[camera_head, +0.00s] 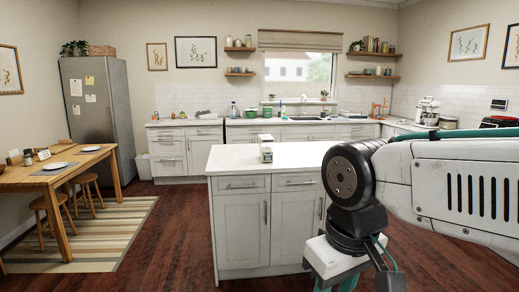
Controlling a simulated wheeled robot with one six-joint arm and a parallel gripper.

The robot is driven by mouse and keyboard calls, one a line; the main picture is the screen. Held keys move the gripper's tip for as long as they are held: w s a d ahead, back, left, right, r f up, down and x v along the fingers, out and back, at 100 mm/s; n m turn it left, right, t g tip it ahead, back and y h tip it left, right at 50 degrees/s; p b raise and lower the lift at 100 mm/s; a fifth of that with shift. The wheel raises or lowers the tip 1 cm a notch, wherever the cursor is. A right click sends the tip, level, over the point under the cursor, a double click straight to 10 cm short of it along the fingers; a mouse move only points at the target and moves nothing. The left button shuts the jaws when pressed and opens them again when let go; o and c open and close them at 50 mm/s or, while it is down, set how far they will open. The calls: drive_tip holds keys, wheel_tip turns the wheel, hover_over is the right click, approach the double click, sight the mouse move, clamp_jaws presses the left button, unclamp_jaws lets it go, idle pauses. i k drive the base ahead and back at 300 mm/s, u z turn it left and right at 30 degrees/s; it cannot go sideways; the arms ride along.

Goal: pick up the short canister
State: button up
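A small white container (266,148) stands upright on the white-topped kitchen island (305,155), near its left end. It is too small in the view to tell for sure whether it is the short canister. My gripper (337,284) is only partly in view at the bottom edge, in front of the island and to the right of the container. Its fingertips are cut off by the picture edge, so its opening does not show. My arm hides the right part of the island.
A wooden table (45,178) with plates and stools stands at the left, beside a grey fridge (98,110). A back counter (225,121) holds small items. Wall shelves (374,77) hold jars. The wooden floor (175,235) left of the island is clear.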

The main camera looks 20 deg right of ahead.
sight(264, 147)
drive_tip(key=i, duration=3.2)
drive_tip(key=u, duration=1.85)
drive_tip(key=i, duration=0.65)
drive_tip(key=z, duration=4.2)
